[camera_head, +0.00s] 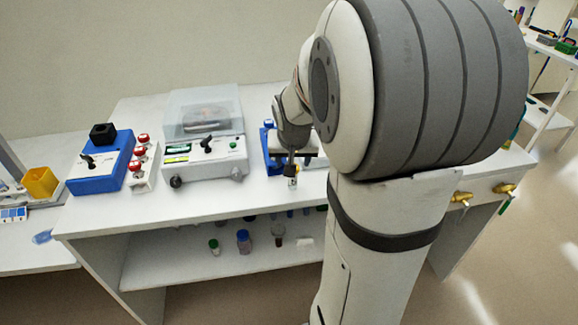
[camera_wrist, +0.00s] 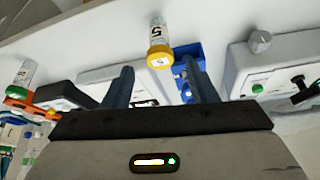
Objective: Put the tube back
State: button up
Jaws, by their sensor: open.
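A clear tube with a yellow cap and a white label marked 5 (camera_wrist: 159,36) shows in the wrist view against the white bench. Its cap lies between and just past my fingertips in the picture, with a visible gap to each finger. My gripper (camera_wrist: 158,66) is open and empty. In the head view my gripper (camera_head: 291,170) hangs over the bench's front part, and a small tube (camera_head: 293,183) shows just below it. A blue holder (camera_head: 268,152) stands behind, partly hidden by my arm; blue also shows beside the right finger in the wrist view (camera_wrist: 183,88).
A white device with a clear lid (camera_head: 204,145) stands left of my gripper. Further left are a blue device (camera_head: 98,173) and a box with red knobs (camera_head: 141,168). Several bottles, one with a purple cap (camera_head: 243,240), stand on the lower shelf.

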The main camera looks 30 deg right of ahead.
jog(key=v, duration=0.7)
jog(key=s+a+f+n+g+y, duration=0.1)
jog(key=s+a+n, duration=0.4)
jog(key=s+a, duration=0.8)
jog(key=shift+s+f+g+y, duration=0.3)
jog(key=shift+s+f+y, duration=0.3)
jog(key=shift+s+f, duration=0.35)
